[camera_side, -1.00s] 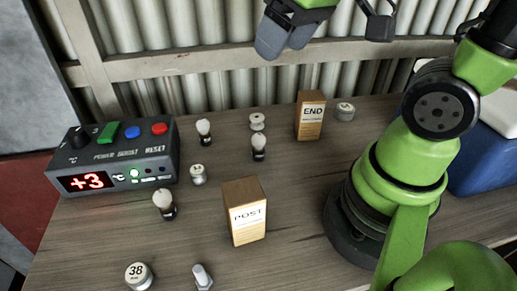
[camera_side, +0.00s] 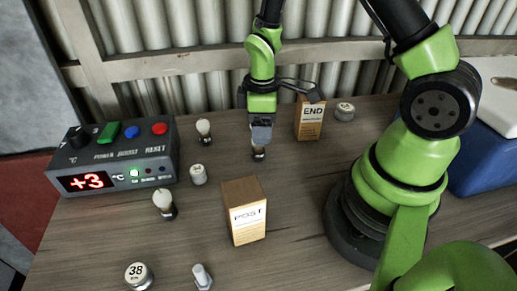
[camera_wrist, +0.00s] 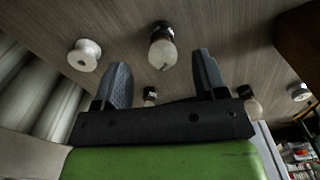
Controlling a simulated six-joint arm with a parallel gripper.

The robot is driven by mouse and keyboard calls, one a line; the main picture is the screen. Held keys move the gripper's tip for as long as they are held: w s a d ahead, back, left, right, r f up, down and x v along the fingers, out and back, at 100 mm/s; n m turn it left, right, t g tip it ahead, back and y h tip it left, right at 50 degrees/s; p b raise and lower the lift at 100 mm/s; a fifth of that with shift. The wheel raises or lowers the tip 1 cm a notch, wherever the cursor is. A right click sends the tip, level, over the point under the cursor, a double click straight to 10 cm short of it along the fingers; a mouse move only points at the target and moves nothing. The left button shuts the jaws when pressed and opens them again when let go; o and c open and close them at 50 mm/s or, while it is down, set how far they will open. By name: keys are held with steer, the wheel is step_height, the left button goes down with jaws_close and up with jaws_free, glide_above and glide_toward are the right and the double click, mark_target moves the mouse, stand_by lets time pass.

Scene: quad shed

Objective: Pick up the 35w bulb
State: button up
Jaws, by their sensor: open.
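Three bulbs with pale globes and dark bases stand on the table; I cannot read any wattage. One bulb (camera_side: 258,154) is directly below my gripper (camera_side: 261,138) in the side view, partly hidden by it. In the wrist view, this bulb (camera_wrist: 162,50) shows just beyond and between the fingertips of my gripper (camera_wrist: 162,65), which is open and empty. A second bulb (camera_side: 204,131) stands to the left, towards the back. A third bulb (camera_side: 163,203) stands at the front left, right of the control box's lower corner.
The END box (camera_side: 310,119) stands close right of my gripper, and the POST box (camera_side: 245,212) in front. A small canister (camera_side: 198,174) and control box (camera_side: 118,158) are left. A corrugated wall (camera_side: 195,75) rises behind.

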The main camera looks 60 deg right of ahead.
steer(key=shift+w+a+f, duration=0.15)
steer(key=shift+f, duration=1.3)
steer(key=shift+w+a+f, duration=0.1)
steer(key=shift+f, duration=1.3)
steer(key=c, duration=1)
steer(key=shift+r, duration=0.1)
